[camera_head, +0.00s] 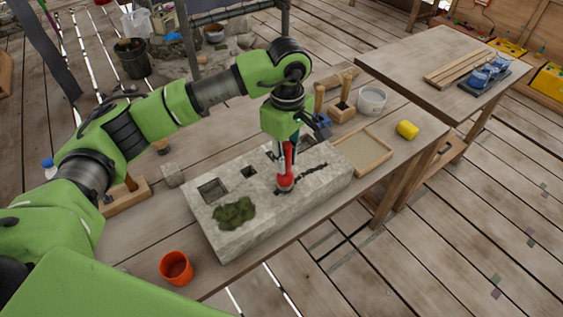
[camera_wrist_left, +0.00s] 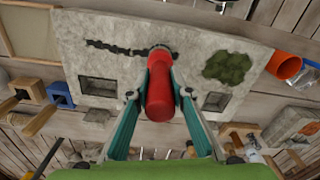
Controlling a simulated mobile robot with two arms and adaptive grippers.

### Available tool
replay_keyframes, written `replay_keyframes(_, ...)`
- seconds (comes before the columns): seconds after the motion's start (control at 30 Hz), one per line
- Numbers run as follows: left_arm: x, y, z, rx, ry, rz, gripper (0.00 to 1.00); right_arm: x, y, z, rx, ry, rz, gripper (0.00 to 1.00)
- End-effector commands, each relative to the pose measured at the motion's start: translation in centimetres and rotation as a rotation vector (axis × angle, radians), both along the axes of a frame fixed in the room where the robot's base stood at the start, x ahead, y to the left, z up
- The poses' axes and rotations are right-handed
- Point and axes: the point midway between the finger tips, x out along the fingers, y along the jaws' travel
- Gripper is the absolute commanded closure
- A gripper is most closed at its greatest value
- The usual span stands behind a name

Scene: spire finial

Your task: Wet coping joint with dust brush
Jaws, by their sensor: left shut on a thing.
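The pale stone coping block (camera_head: 270,222) lies on the wooden workbench, with square pockets and a green moss patch (camera_head: 234,213) on top. A dark jagged joint (camera_head: 318,172) crosses its top; it also shows in the wrist view (camera_wrist_left: 115,47). My left gripper (camera_head: 284,157) is shut on a red tool (camera_head: 286,178), which I take for the dust brush. The tool points down, its lower end at or just above the joint near the block's middle. Its bristles are hidden, and I cannot tell whether it touches the stone. My right gripper is not in view.
An orange cup (camera_head: 176,268) stands at the bench's near edge. Right of the block are a wooden-framed tray (camera_head: 389,151), a yellow cylinder (camera_head: 407,130) and a white tub (camera_head: 372,98). A wooden tool holder (camera_head: 341,112) stands behind. A second table (camera_head: 420,60) is at the right.

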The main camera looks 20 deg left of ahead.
Motion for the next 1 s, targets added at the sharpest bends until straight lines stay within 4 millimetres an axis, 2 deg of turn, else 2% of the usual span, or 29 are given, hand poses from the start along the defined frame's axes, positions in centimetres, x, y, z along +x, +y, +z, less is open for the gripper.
replay_keyframes(1.0,3.1,-2.6,0.0,-0.001,0.0,-0.002,1.0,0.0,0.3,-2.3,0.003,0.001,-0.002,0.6)
